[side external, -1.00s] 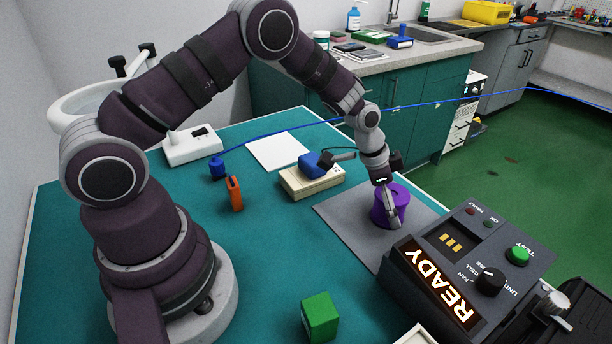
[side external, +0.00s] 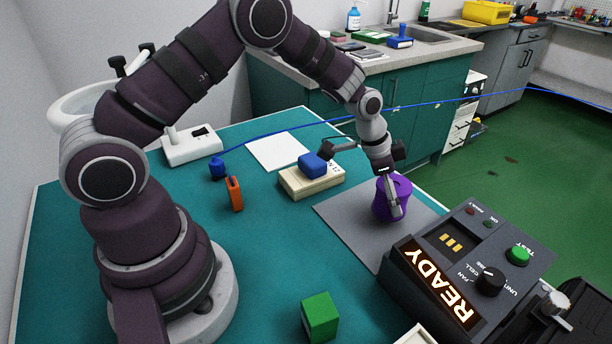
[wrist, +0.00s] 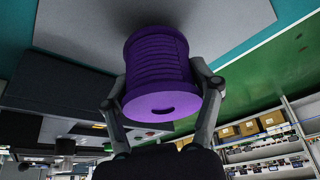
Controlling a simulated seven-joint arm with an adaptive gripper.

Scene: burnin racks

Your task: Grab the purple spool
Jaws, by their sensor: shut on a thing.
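The purple spool (side external: 385,203) is over the grey mat (side external: 345,220) near the right edge of the teal table. My gripper (side external: 394,208) reaches down onto it, with one finger seen along its near side. In the wrist view the spool (wrist: 158,75) sits between the two fingers of my gripper (wrist: 163,92), one on each side, shut on it. The spool is slightly tilted in the side view. Whether its lower edge still touches the mat is hard to tell.
A control box with a READY sign (side external: 470,265) stands close to the right of the mat. A beige box (side external: 310,182) with a blue block (side external: 311,163) is behind left. An orange piece (side external: 234,194) and a green block (side external: 320,317) stand on the table.

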